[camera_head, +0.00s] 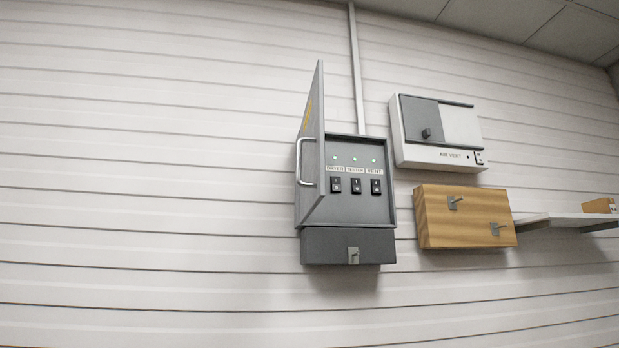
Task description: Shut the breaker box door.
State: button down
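The grey breaker box (388,205) is mounted on the slatted wall near the middle of the head view. Its door (316,150) is hinged on the left and stands wide open, swung out from the wall and seen nearly edge-on. A light bar handle (301,163) is on the door's outer face. Inside the box are three black switches (356,186) with labels and small green lights above them. My gripper is not in view.
Below the box is a dark grey block (326,246) with a small latch-like fitting. The wall to the left is bare.

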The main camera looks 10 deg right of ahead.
aim_at(311, 148)
jog(key=u, duration=0.3)
jog(key=i, duration=0.6)
jog(key=u, duration=0.55)
